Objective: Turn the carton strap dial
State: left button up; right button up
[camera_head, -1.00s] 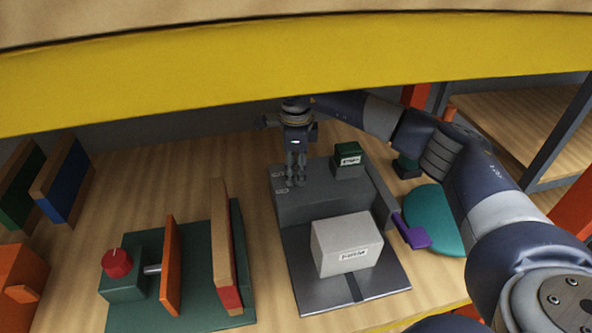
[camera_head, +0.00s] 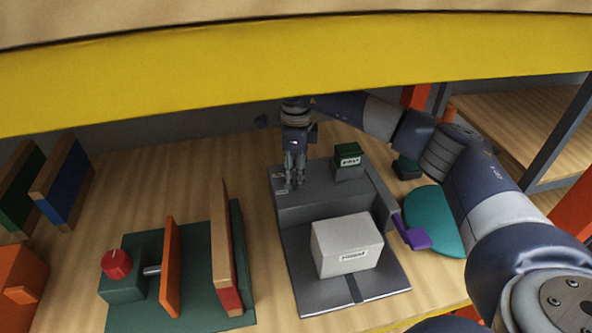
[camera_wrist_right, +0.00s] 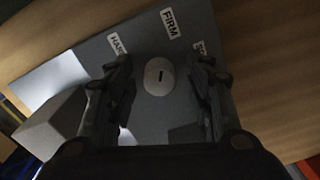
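The dial (camera_wrist_right: 160,76) is a pale round knob with a short black mark, seen in the right wrist view. It sits on top of the grey strapping machine (camera_head: 325,205), among labels, one reading FIRM (camera_wrist_right: 172,23). In the head view my right gripper hides the dial. My right gripper (camera_head: 294,184) points down over the machine's far left part. In the wrist view its fingers (camera_wrist_right: 162,82) are spread, one each side of the dial, with gaps between. A white carton (camera_head: 346,244) rests on the machine's front plate. My left gripper is out of view.
A dark green block (camera_head: 348,161) stands on the machine. A purple part (camera_head: 411,233) and a teal disc (camera_head: 434,219) are to its right. A green fixture with a red knob (camera_head: 116,264) stands left. A yellow shelf beam (camera_head: 300,72) crosses above. Bare wood lies left of the machine.

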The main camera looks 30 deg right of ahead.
jog(key=shift+r, duration=0.1)
notch_tip(320, 180, up, 12)
dwell(0.5)
dwell(0.4)
